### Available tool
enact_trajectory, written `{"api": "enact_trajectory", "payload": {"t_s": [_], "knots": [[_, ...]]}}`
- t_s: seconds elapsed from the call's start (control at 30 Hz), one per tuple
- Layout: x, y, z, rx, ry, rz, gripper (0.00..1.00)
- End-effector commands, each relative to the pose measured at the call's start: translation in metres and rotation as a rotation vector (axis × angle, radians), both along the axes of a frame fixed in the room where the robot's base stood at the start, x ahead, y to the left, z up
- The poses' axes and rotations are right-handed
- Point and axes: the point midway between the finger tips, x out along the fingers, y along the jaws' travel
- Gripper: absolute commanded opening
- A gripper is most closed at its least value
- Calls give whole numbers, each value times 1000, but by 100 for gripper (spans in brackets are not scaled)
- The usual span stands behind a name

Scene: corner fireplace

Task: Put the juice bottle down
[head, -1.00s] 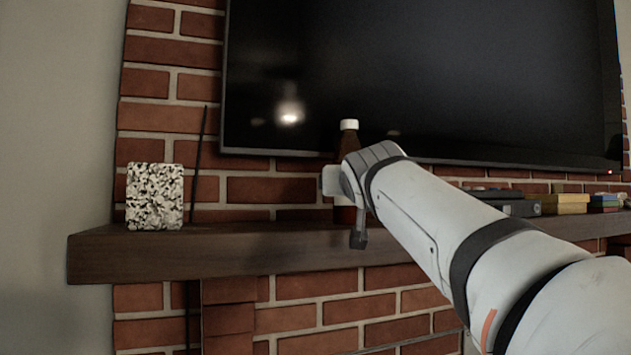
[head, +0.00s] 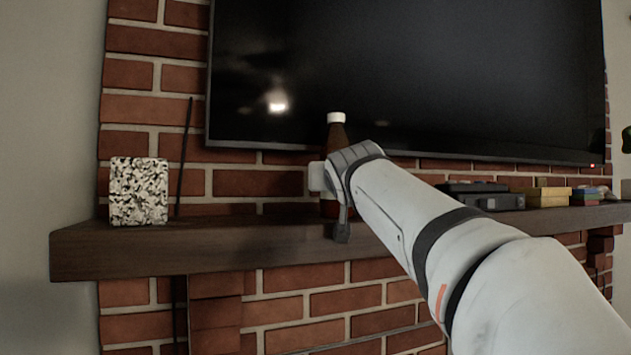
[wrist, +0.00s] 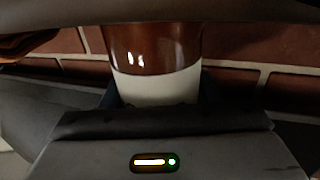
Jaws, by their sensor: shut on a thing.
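The juice bottle (head: 337,134) is dark brown with a white cap and stands upright at the wooden mantel shelf (head: 250,240), in front of the brick wall. My gripper (head: 330,185) is at the bottle's middle and hides much of it. In the wrist view the bottle (wrist: 155,45) shows brown glass and a white label, held between the dark jaws of my gripper (wrist: 155,92). The jaws are shut on it. The bottle's base is mostly hidden by my wrist, so I cannot tell whether it touches the shelf.
A black-and-white speckled block (head: 139,191) stands at the shelf's left end, beside a thin dark rod (head: 184,155). A large dark television (head: 420,75) hangs behind. A black box (head: 485,198) and yellow boxes (head: 548,197) sit to the right. Shelf between block and bottle is clear.

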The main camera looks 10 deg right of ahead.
Motion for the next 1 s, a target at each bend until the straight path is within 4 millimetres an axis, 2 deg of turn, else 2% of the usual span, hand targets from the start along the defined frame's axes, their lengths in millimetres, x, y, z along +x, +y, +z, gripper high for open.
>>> {"api": "enact_trajectory", "payload": {"t_s": [0.03,0.27,0.63,1.0], "knots": [[0,0,1,0,-1,0,27],[-1,0,3,-1,-6,0,8],[-4,-2,9,0,-8,-2,8],[-4,-2,59,0,-7,-3,8]]}}
